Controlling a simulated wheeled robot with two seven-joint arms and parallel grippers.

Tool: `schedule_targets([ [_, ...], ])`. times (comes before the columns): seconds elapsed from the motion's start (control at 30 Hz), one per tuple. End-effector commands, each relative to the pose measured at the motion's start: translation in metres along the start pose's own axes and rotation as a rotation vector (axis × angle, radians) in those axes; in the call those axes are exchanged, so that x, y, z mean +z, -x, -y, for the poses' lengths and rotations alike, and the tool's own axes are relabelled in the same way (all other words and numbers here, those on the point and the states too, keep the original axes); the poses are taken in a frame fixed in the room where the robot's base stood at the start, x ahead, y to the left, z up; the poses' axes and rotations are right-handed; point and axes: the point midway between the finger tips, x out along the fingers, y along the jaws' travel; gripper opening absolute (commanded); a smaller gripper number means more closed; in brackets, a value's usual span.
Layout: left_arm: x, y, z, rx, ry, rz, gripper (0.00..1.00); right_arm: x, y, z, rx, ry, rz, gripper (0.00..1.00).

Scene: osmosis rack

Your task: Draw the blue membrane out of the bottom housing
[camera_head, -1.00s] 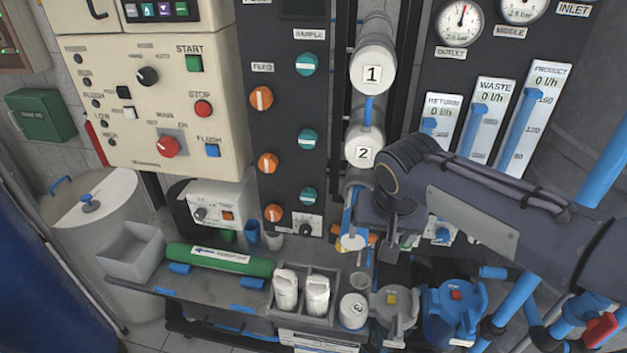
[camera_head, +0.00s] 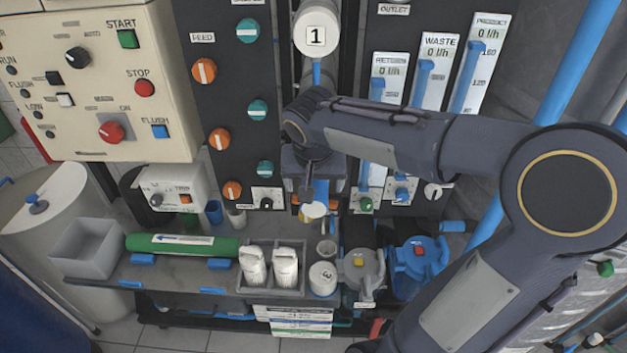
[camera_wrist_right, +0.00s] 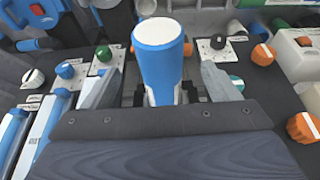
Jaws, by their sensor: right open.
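The blue membrane (camera_wrist_right: 161,68) has a pale end cap and stands between the two spread fingers of my right gripper (camera_wrist_right: 160,92) in the right wrist view. A gap shows on each side of it. In the head view the right gripper (camera_head: 311,180) is in front of the rack's lower centre, with part of the blue membrane (camera_head: 321,192) showing beside it. The bottom housing is hidden behind the gripper and wrist. A white cap marked 3 (camera_head: 322,279) lies on the bench below. My left gripper is out of view.
The housing marked 1 (camera_head: 316,38) is above my wrist. Knobs and flow meters flank the gripper.

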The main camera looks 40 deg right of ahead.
Motion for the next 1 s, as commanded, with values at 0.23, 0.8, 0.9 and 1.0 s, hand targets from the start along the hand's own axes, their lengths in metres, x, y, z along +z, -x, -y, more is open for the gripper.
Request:
schedule_targets([
  [0.23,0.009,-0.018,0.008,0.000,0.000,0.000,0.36,0.001,-0.029,0.000,-0.001,0.001,-0.001,0.82],
  [0.8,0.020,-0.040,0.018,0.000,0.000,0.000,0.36,0.000,-0.062,0.000,-0.001,0.001,-0.001,0.82],
  [0.9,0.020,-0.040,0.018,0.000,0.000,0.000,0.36,0.000,-0.063,0.000,-0.001,0.001,-0.001,0.82],
  [1.0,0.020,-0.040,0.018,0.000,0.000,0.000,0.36,-0.001,-0.062,0.000,-0.001,0.001,-0.001,0.82],
])
